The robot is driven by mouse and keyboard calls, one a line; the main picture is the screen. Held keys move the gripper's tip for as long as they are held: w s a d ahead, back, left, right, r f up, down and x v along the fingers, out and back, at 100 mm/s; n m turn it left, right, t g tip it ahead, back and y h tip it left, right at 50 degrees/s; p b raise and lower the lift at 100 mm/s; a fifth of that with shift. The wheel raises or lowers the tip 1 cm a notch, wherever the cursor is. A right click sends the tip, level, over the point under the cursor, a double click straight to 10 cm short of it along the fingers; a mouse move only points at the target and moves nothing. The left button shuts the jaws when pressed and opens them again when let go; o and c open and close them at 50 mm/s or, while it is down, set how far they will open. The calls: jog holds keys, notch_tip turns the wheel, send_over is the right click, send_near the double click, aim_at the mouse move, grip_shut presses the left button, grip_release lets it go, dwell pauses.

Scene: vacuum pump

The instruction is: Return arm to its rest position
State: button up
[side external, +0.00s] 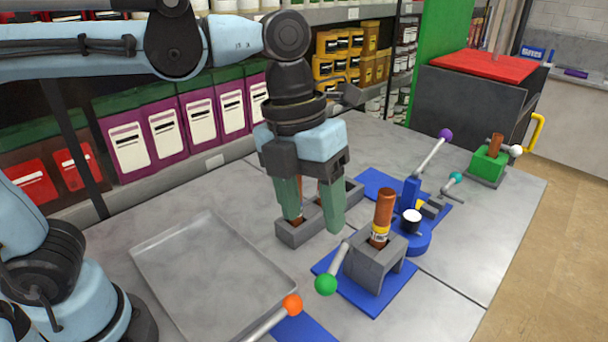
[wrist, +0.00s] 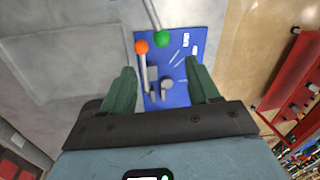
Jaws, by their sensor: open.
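My gripper (side external: 312,222) points down near the middle of the table, its two green fingers spread apart. In the side view the fingers overlap a grey slotted block (side external: 354,190) and hide part of it; a brown piece shows low by the left finger, and I cannot tell how far the fingers are from them. In the wrist view my gripper (wrist: 160,72) is open, with nothing held between the fingers. Beyond them lies a blue plate (wrist: 179,98) with grey parts, an orange-knobbed lever (wrist: 142,48) and a green-knobbed lever (wrist: 162,37).
An empty grey tray (side external: 160,245) lies left of my gripper. To the right, a brown cylinder (side external: 384,207) stands in a grey holder (side external: 375,265). Further right are a purple-knobbed lever (side external: 445,134) and a green fixture (side external: 489,165). Shelves with purple packages (side external: 165,130) stand behind.

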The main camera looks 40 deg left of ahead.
jog(key=a+f+n+t, duration=0.2)
jog(key=a+n, duration=0.3)
jog(key=n, duration=0.6)
jog(key=a+f+n+t+y, duration=0.1)
jog(key=a+f+n+t, duration=0.1)
jog(key=a+n, duration=0.4)
jog(key=a+f+n+t+y, duration=0.1)
jog(key=a+n, duration=0.5)
jog(key=n, duration=1.1)
notch_tip(320, 180, down, 2)
jog(key=shift+w+f+t, duration=0.15)
jog(key=shift+w+t, duration=0.3)
jog(key=shift+t, duration=0.45)
jog(key=shift+o, duration=0.7)
jog(key=shift+a, duration=0.1)
